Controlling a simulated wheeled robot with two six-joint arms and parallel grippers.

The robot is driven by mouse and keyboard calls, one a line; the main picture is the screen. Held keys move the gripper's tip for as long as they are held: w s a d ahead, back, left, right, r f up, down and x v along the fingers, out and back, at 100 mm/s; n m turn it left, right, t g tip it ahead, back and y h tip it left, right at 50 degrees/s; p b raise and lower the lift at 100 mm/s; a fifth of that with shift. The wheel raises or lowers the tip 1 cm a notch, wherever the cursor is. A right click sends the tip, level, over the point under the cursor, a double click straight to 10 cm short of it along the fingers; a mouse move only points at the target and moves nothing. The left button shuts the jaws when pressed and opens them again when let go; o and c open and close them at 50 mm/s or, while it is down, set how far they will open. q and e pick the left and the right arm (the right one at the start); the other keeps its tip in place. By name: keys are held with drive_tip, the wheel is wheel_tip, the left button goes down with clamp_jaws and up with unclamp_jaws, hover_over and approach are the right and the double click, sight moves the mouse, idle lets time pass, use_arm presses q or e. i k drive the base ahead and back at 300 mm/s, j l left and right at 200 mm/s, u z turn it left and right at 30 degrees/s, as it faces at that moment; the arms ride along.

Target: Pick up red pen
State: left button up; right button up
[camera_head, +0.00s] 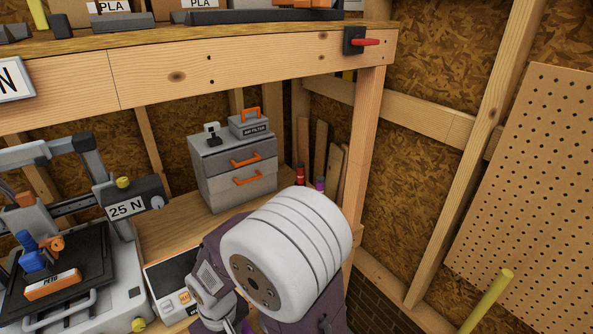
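I cannot clearly make out a red pen. A small upright red and dark object (300,174) stands at the back of the lower wooden bench, right of the grey drawer cabinet; it is too small to identify. A purple-topped object (319,184) stands beside it, partly hidden by my arm. A large white arm joint and dark purple links of mine fill the lower middle and cover part of the bench. I see no fingertips of either gripper.
The grey drawer cabinet (232,172) carries a grey box with an orange handle (249,124). A 3D printer (75,262) stands at left. A wooden shelf beam (170,78) crosses above, with a red lever (366,42) at its right end. A pegboard (535,180) leans at right.

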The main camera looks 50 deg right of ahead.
sight(300, 166)
drive_tip(key=z, duration=1.85)
drive_tip(key=k+j+u, duration=0.1)
drive_tip(key=u, duration=1.7)
drive_tip(key=z, duration=1.85)
